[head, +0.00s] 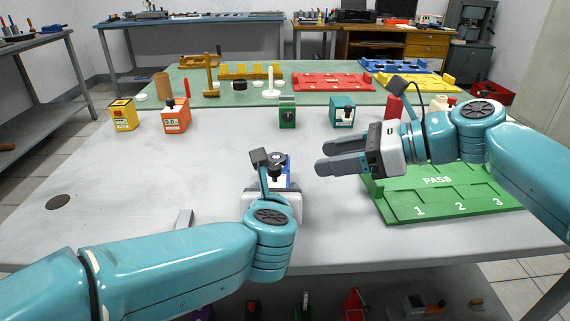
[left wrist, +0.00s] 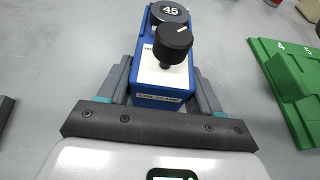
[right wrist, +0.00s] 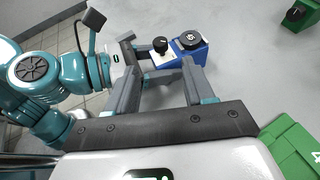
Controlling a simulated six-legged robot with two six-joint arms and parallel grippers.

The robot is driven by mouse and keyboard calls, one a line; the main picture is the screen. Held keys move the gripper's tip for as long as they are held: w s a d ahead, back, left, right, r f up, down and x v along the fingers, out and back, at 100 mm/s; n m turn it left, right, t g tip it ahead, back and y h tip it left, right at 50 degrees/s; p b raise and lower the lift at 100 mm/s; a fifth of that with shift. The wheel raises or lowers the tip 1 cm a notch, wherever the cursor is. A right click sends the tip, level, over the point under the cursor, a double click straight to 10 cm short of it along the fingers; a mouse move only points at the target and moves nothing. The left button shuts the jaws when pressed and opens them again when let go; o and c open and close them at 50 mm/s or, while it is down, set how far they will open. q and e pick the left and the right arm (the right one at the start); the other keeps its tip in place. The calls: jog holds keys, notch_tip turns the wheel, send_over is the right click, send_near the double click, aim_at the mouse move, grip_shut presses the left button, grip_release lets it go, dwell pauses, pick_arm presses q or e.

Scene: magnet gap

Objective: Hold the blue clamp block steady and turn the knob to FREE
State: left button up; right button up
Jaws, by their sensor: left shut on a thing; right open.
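The blue clamp block (head: 289,172) stands on the pale table, partly hidden by my left gripper (head: 278,184) in the head view. In the left wrist view the block (left wrist: 205,62) sits between the two fingers, which touch its sides. A black knob (left wrist: 172,43) with a white mark stands on its white top face. Beyond it is a dark disc (left wrist: 170,11) reading 45. My right gripper (head: 322,158) is open and empty, right of the block. In the right wrist view the knob (right wrist: 160,45) is ahead of its fingers, apart from them.
A green PASS tray (head: 436,196) with numbered slots lies to the right under my right arm. A green box (head: 287,113), a teal box (head: 342,112), an orange box (head: 175,116) and a yellow box (head: 123,115) stand farther back. The left tabletop is mostly clear.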

aim_at(278, 166)
jog(key=x, duration=0.9)
jog(key=shift+w+a+f, duration=0.1)
jog(key=shift+a, duration=0.2)
grip_shut()
